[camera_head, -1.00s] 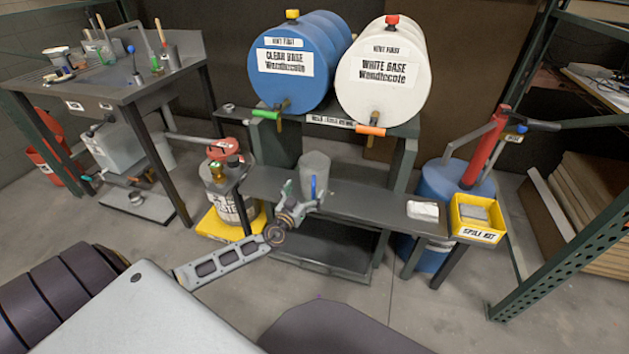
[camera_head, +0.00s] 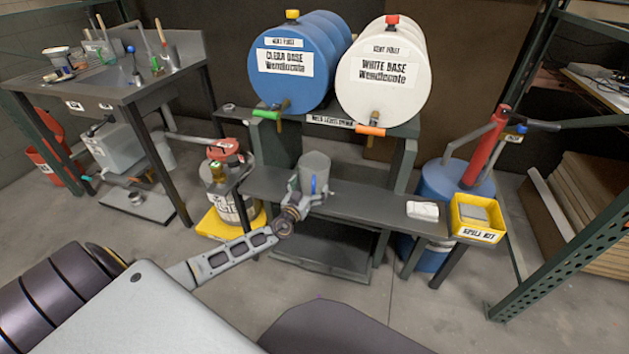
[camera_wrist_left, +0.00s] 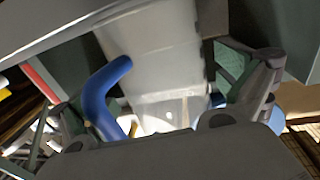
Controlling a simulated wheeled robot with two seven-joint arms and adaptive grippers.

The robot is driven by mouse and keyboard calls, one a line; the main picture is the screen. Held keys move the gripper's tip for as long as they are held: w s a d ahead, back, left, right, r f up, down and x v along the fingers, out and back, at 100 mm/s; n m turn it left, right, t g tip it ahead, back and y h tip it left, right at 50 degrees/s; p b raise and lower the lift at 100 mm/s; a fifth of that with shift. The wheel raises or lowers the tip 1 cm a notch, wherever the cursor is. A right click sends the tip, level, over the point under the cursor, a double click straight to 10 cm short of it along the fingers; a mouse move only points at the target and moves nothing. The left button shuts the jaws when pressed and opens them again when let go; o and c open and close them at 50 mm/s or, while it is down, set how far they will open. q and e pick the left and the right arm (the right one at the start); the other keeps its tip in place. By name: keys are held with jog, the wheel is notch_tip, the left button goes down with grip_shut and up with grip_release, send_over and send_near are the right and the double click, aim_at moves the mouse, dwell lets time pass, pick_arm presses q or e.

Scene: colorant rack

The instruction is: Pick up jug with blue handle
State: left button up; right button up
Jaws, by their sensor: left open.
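The jug (camera_head: 315,168) is grey and translucent with a blue handle (camera_head: 313,185). It stands upright on the dark bench shelf below the two drums. My left gripper (camera_head: 306,192) is open at the near side of the jug. In the left wrist view the jug (camera_wrist_left: 155,50) lies between the open fingers, with its blue handle (camera_wrist_left: 100,95) close to the left finger. I cannot tell whether a finger touches the jug. My right gripper does not show.
Above are a blue drum (camera_head: 285,85) and a white drum (camera_head: 385,95) with taps, the green-handled tap (camera_head: 266,114) and the orange-handled tap (camera_head: 370,130). A white pad (camera_head: 422,210) and a yellow spill kit bin (camera_head: 477,213) sit on the shelf's right. The shelf between is clear.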

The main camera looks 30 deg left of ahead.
pick_arm(q)
grip_shut()
dwell(0.6)
